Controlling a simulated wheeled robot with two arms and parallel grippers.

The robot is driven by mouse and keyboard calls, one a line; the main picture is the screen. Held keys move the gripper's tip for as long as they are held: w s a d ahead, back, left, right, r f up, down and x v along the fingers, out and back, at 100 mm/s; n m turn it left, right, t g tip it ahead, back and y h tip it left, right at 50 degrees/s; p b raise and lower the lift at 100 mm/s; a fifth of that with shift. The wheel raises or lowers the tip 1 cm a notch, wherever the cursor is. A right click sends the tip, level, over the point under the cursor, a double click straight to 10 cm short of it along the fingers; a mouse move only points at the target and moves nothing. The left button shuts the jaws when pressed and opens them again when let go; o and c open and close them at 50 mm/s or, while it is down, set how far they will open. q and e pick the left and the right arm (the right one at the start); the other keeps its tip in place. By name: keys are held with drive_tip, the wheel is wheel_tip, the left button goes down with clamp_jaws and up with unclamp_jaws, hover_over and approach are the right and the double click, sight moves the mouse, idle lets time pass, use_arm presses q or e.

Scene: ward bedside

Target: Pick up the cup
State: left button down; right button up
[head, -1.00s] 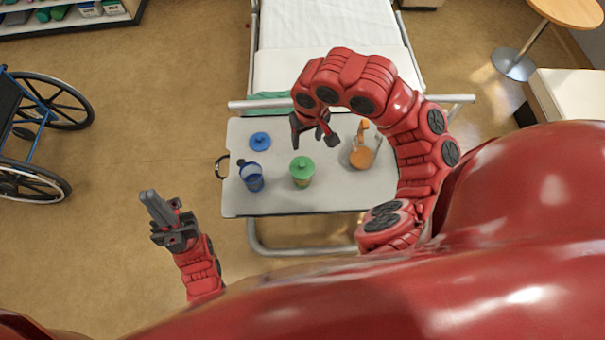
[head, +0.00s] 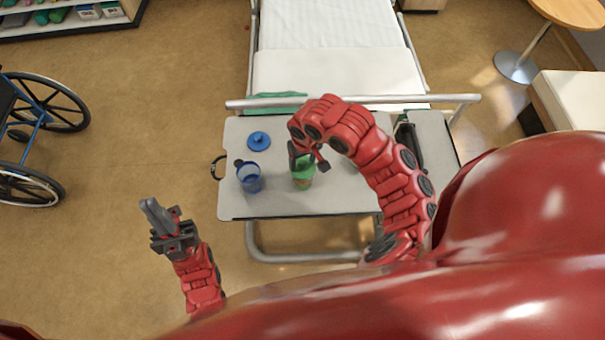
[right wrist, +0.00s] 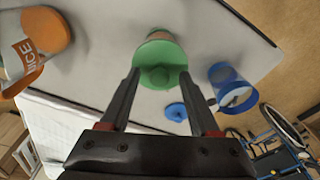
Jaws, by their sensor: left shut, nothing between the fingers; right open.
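A cup with a green lid (head: 304,178) stands upright on the overbed table, partly hidden by my right gripper (head: 308,161). In the right wrist view its green lid (right wrist: 160,58) lies between and just beyond the two open fingertips; I cannot tell whether they touch it. An open blue cup (head: 250,180) stands to its left, and it also shows in the right wrist view (right wrist: 232,90). A loose blue lid (head: 259,141) lies flat behind the blue cup. My left gripper (head: 156,214) is shut and empty, off the table's left side.
The grey overbed table (head: 270,206) stands at the foot of a bed (head: 335,70). An orange jug labelled "JUICE" (right wrist: 42,45) shows in the right wrist view; my right arm hides it in the head view. A wheelchair (head: 40,130) stands at left, with bare floor before it.

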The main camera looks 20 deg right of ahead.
drive_tip(key=shift+f, duration=0.3)
clamp_jaws()
idle(1.2)
